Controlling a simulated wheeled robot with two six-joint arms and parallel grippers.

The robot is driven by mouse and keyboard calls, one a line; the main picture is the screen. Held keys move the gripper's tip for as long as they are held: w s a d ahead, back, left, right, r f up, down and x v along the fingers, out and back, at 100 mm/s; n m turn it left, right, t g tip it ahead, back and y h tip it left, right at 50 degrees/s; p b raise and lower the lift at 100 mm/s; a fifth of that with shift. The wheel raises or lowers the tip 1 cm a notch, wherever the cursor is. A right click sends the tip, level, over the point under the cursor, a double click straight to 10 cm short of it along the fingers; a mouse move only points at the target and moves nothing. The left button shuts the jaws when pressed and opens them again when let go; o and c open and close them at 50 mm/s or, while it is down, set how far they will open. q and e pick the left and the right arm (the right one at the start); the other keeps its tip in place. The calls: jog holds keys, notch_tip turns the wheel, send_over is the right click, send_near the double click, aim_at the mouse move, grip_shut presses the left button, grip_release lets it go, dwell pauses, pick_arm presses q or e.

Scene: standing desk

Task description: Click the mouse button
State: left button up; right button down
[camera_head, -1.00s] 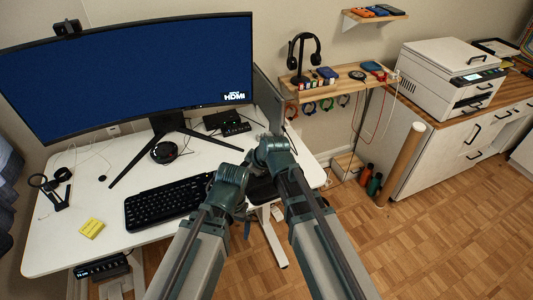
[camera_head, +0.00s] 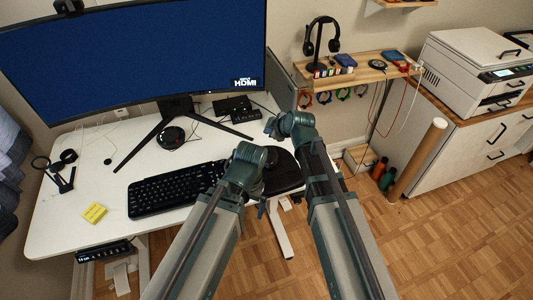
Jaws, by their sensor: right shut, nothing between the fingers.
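A black mouse pad (camera_head: 288,179) lies on the right part of the white desk, right of the black keyboard (camera_head: 172,189). A dark shape that looks like the mouse (camera_head: 270,157) sits on the pad, partly covered by my left arm; its buttons cannot be made out. My right gripper (camera_head: 271,127) is beyond the pad, near the desk's back right edge. It is shut and empty, and apart from the mouse. My left arm's wrist is over the keyboard's right end and the pad's left side; its gripper fingers are hidden.
A wide monitor (camera_head: 130,65) stands at the back on splayed legs. A black box (camera_head: 244,116), a round black device (camera_head: 172,136) and yellow notes (camera_head: 95,212) lie on the desk. A wooden shelf (camera_head: 360,77) with headphones (camera_head: 321,37) is on the wall to the right.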

aim_at(268, 154)
jog(key=shift+f+b, duration=4.25)
jog(key=shift+f, duration=0.1)
jog(key=shift+f, duration=0.1)
jog(key=shift+f+b, duration=0.3)
jog(key=shift+b, duration=0.1)
jog(key=shift+s+f+b, duration=0.1)
jog(key=shift+f+b, duration=0.3)
jog(key=shift+f, duration=0.05)
jog(key=shift+r, duration=0.1)
jog(key=shift+r+p, duration=0.65)
jog(key=shift+p, duration=0.1)
jog(key=shift+r, duration=0.1)
notch_tip(268, 154, up, 5)
jog(key=p, duration=0.5)
